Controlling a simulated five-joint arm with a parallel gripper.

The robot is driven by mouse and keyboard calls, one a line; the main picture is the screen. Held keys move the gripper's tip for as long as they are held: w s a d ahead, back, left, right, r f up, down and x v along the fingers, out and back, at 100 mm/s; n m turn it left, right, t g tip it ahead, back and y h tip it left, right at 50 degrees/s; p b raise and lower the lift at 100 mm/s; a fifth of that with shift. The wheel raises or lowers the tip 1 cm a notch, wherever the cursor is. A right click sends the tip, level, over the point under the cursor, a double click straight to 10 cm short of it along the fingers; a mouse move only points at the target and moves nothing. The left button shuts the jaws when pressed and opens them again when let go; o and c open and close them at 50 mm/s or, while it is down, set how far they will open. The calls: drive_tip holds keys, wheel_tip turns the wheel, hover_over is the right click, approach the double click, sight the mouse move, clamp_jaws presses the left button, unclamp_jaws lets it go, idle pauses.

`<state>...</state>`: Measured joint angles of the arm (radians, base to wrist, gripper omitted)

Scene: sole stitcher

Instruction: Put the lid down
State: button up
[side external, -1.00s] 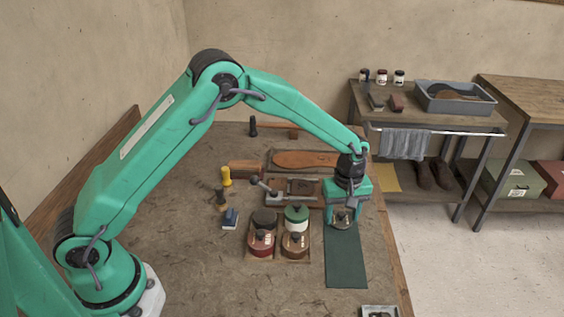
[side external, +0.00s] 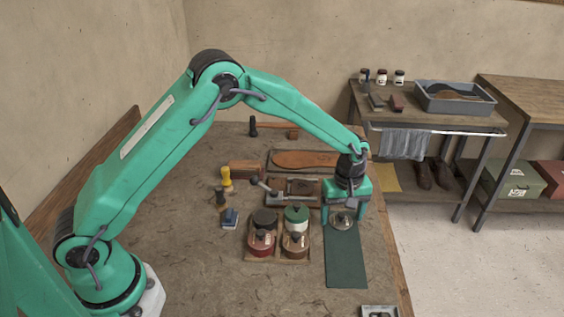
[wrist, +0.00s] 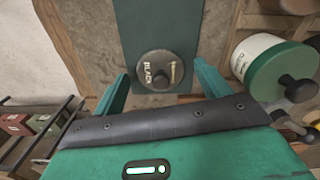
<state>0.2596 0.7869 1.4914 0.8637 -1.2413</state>
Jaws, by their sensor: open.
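The lid (side external: 342,221) is a dark round disc with a knob. My gripper (side external: 343,208) is open above the lid. In the wrist view its two fingers stand apart on either side of the lid, with gaps between them and it.
A wooden tray (side external: 281,260) with several jars stands left of the mat; a green-lidded white jar (wrist: 262,62) shows close to my right finger.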

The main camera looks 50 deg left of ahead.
sight(342, 216)
wheel_tip(342, 216, up, 12)
idle(0.6)
idle(0.5)
drive_tip(key=s+a+r+m+t, duration=0.1)
drive_tip(key=s+a+r+m, duration=0.25)
drive_tip(key=s+r, duration=0.3)
drive_tip(key=s+a+r+m+t, duration=0.2)
drive_tip(key=s+a+r, duration=0.3)
drive_tip(key=s+r, duration=0.15)
drive_tip(key=s+a+m+t, duration=0.1)
drive_tip(key=s+a+m, duration=0.1)
drive_tip(key=s, duration=0.6)
drive_tip(key=s+a+f+m+t, duration=0.1)
drive_tip(key=s+a+m, duration=0.2)
drive_tip(key=s, duration=0.5)
drive_tip(key=shift+s+a+m+t, duration=0.15)
drive_tip(key=shift+s+m+t, duration=0.15)
drive_tip(key=shift+m, duration=0.05)
